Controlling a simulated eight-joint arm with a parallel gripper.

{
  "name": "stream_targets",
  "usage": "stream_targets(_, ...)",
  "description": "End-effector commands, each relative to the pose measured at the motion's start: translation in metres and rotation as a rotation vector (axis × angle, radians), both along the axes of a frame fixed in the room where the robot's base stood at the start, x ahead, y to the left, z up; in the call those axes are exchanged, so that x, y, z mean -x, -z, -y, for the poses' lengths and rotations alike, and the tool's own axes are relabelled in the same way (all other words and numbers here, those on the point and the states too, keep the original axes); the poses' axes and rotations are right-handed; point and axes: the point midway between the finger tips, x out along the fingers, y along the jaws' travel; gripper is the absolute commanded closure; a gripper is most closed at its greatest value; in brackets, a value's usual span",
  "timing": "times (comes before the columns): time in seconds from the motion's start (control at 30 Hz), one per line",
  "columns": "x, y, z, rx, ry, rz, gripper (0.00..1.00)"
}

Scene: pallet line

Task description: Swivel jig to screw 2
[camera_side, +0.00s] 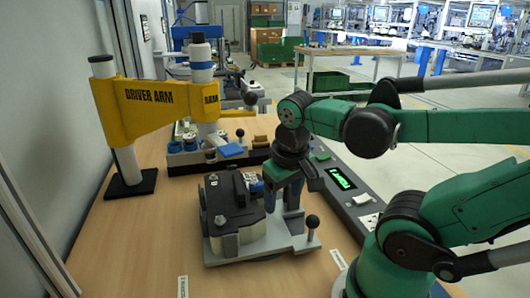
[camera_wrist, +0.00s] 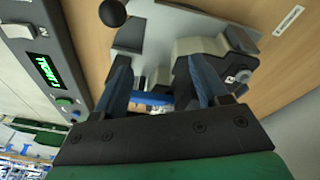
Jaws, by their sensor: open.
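The jig (camera_side: 250,225) is a grey plate on the wooden bench, with a dark block-like part on it and a black ball knob (camera_side: 312,221) on a post at its right corner. The jig also shows in the wrist view (camera_wrist: 187,28), with its ball knob (camera_wrist: 113,13) at the upper left. My gripper (camera_side: 280,196) is over the jig's right side, pointing down. In the wrist view its two blue-grey fingers (camera_wrist: 157,78) are spread, with part of the jig showing between them. Contact with the jig cannot be told. Screw numbers are not readable.
A yellow driver arm (camera_side: 150,98) stands on a post at the back left. A dark rack (camera_side: 215,155) with several parts is behind the jig. A control box (camera_side: 345,185) with a lit green display runs along the right.

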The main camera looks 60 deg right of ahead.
Motion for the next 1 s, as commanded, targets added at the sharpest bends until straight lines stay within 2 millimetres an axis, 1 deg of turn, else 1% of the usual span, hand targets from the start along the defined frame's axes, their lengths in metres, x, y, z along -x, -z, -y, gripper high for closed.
stream_targets(0.03,0.013,0.0,0.008,0.002,0.078,-0.071,0.33)
stream_targets(0.1,0.028,-0.001,0.014,0.005,0.166,-0.153,0.33)
stream_targets(0.2,0.039,-0.001,0.018,0.008,0.227,-0.212,0.33)
stream_targets(0.33,0.041,0.007,0.02,0.009,0.234,-0.22,0.33)
stream_targets(0.5,0.044,0.026,0.022,0.008,0.232,-0.218,0.33)
stream_targets(0.7,0.044,0.043,0.025,0.008,0.23,-0.217,0.33)
stream_targets(0.83,0.045,0.049,0.026,0.008,0.229,-0.216,0.33)
stream_targets(1.0,0.046,0.052,0.026,0.008,0.228,-0.216,0.33)
